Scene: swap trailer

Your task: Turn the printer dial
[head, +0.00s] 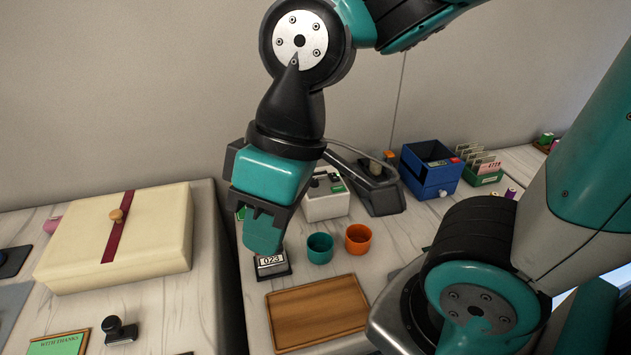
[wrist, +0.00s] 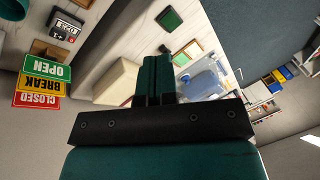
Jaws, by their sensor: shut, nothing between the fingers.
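My gripper (head: 262,240) points down over the counter in the head view, its teal fingers shut and empty. In the wrist view the closed fingers (wrist: 155,78) stand up in the middle. A small white machine (head: 326,205) with dark parts and a green patch on top stands behind and right of my gripper; it may be the printer. My wrist and fingers are left of it and apart from it. I cannot make out a dial for certain. A black counter reading 023 (head: 271,264) sits just below my fingertips; I cannot tell whether they touch.
Teal (head: 320,247) and orange (head: 358,239) cups stand right of the counter, with a wooden tray (head: 318,312) in front. A dark grey device (head: 375,188) and a blue box (head: 431,170) are further right. A cream box (head: 120,240) fills the left table. OPEN, BREAK and CLOSED signs (wrist: 42,86) show in the wrist view.

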